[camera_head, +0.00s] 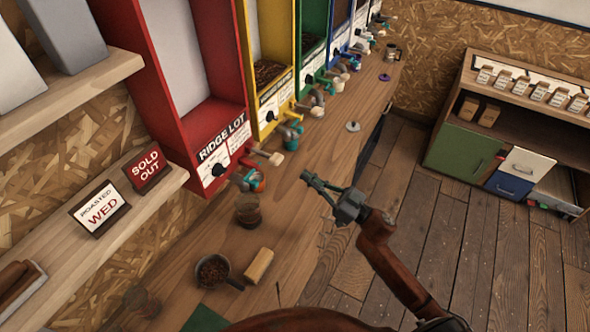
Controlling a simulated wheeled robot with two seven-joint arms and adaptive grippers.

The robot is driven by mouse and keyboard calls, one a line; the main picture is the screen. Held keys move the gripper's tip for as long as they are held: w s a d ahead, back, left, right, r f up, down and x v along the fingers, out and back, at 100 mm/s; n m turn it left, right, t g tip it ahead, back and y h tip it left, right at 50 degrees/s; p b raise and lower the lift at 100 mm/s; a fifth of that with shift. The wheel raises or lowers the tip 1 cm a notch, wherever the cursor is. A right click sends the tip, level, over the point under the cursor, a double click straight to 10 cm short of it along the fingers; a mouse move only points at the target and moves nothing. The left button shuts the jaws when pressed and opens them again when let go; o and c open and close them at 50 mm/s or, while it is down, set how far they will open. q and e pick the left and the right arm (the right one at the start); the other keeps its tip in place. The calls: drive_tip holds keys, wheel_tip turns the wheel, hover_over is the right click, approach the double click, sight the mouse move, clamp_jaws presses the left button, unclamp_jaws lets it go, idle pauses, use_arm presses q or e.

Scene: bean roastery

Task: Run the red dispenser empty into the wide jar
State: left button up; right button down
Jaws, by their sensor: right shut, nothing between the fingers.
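The red dispenser (177,148), labelled RIDGE LOT, stands on the left against the wall. Its tall window looks pale, with no beans visible behind it. A pale-tipped handle (275,158) and a spout with a teal and orange end (250,181) stick out at its base. A glass jar (248,210) with brown contents stands on the counter below and in front of the spout. Another clear jar (141,301) is faint at lower left; I cannot tell which is the wide one. My right gripper (309,180) is shut and empty, right of the spout and apart from it. My left gripper is out of view.
Yellow, green and other dispensers continue along the wooden counter (318,140). A scoop of beans (213,270) and a tan block (258,265) lie near the front. A grey knobbed lid (353,127) lies farther back. Signs (100,208) stand on the left shelf.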

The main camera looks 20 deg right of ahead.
drive_tip(key=shift+v, duration=1.6)
drive_tip(key=w+d+f+m+h, duration=0.1)
drive_tip(key=d+f+m+h, duration=0.2)
drive_tip(key=f, duration=0.5)
drive_tip(key=w+d+f+m+h, duration=0.1)
drive_tip(key=d+f+h, duration=0.25)
drive_tip(key=f, duration=0.45)
drive_tip(key=w+d+f+m+h, duration=0.2)
drive_tip(key=d+f+h, duration=0.15)
drive_tip(key=f, duration=0.45)
drive_tip(key=s+d+f+m+g+h, duration=0.15)
drive_tip(key=s+f, duration=0.35)
drive_tip(key=f, duration=0.6)
drive_tip(key=s+d+f+g+h, duration=0.1)
drive_tip(key=s+d+f+g, duration=0.15)
drive_tip(key=s+f, duration=0.6)
drive_tip(key=s+d+f+g+h, duration=0.1)
drive_tip(key=s+f+g+h, duration=0.1)
drive_tip(key=f, duration=1.1)
drive_tip(key=s+a+f+g, duration=0.3)
drive_tip(key=s+f, duration=0.4)
drive_tip(key=s, duration=0.5)
drive_tip(key=s+a+f+g, duration=0.3)
drive_tip(key=s+f, duration=0.4)
drive_tip(key=s, duration=0.6)
drive_tip(key=s+a+f+n+g, duration=0.1)
drive_tip(key=s+a+f+g, duration=0.2)
drive_tip(key=s+f, duration=0.4)
drive_tip(key=s, duration=0.6)
drive_tip(key=shift+f+g, duration=0.3)
